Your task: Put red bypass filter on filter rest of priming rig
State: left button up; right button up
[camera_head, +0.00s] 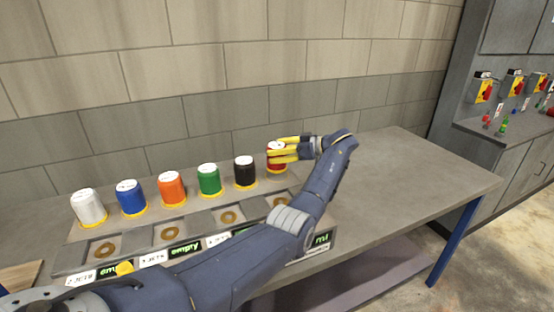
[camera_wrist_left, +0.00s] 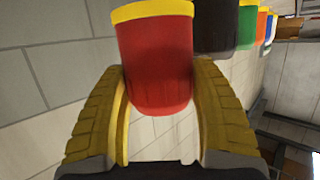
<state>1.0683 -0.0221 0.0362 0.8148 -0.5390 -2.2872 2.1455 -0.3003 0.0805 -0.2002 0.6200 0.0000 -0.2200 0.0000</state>
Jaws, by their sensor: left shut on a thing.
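The red bypass filter (camera_head: 273,148) is a red can with a yellow rim and a pale top, at the right end of a row of filters. My left gripper (camera_head: 290,150) is shut on it, one yellow finger on each side. In the left wrist view the red filter (camera_wrist_left: 157,60) sits between the two yellow fingers of the gripper (camera_wrist_left: 160,110). Whether it is lifted off the surface is hard to tell. I cannot make out a filter rest that is clearly the priming rig's. My right gripper is not in view.
White (camera_head: 88,207), blue (camera_head: 131,198), orange (camera_head: 172,188), green (camera_head: 209,180) and black (camera_head: 245,172) filters stand in a row left of the red one. In front is a tray (camera_head: 62,268) with ringed bays and labels, partly hidden by my arm. The table's right side (camera_head: 410,175) is clear.

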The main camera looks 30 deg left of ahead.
pick_arm(q)
jog(key=shift+f, duration=1.5)
jog(key=o, duration=1.6)
jog(key=shift+f, duration=0.15)
jog(key=v, duration=1.2)
